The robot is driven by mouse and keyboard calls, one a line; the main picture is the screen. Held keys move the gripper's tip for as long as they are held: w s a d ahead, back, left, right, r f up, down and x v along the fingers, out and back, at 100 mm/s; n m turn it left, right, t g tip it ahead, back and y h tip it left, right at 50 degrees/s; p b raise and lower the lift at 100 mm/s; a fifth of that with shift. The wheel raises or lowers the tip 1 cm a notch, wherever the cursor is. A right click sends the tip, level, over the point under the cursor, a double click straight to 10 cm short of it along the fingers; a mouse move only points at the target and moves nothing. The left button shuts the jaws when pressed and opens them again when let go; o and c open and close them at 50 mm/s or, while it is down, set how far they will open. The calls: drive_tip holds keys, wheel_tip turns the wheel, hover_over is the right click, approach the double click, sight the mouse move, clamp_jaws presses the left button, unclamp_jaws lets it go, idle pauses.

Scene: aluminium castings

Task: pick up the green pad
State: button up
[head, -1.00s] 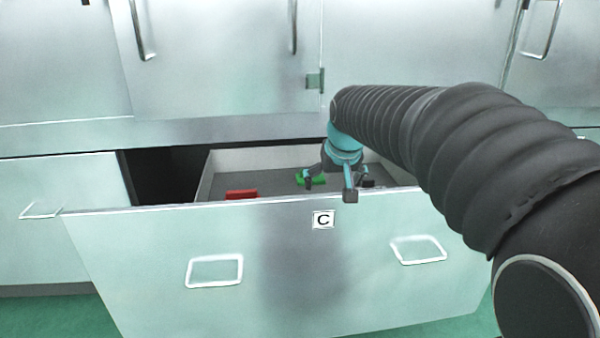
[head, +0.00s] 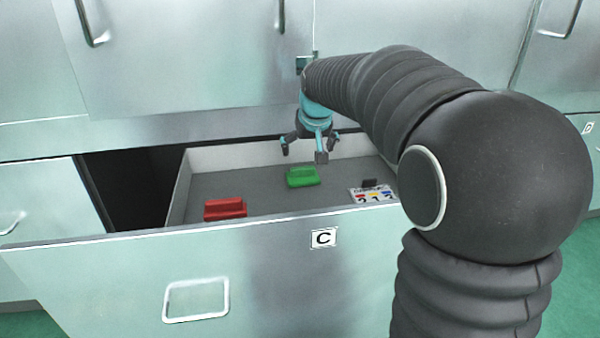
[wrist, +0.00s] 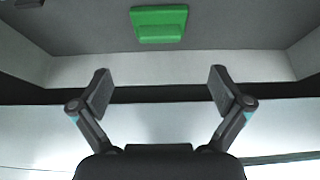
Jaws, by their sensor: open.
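The green pad (head: 302,177) lies on the grey floor of the open drawer marked C, near the middle. In the wrist view the green pad (wrist: 159,24) shows at the top, beyond the fingers and apart from them. My gripper (head: 311,152) is open and empty, above the rear part of the drawer and a little behind the pad. In the wrist view my gripper (wrist: 160,88) has its fingers spread wide with nothing between them.
A red pad (head: 225,209) lies left of the green one. A card with coloured marks and numbers (head: 371,195) lies at the right with a small dark block on it. The drawer's front wall (head: 268,280) stands near me, and closed cabinet doors (head: 180,60) rise behind.

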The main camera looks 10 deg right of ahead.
sight(303, 168)
drive_tip(key=x, duration=0.6)
drive_tip(key=shift+w+d+f, duration=0.15)
drive_tip(key=shift+f, duration=0.25)
drive_tip(key=shift+x, duration=2.85)
drive_tip(key=shift+w+r, duration=0.1)
drive_tip(key=shift+w, duration=0.05)
drive_tip(key=c, duration=0.8)
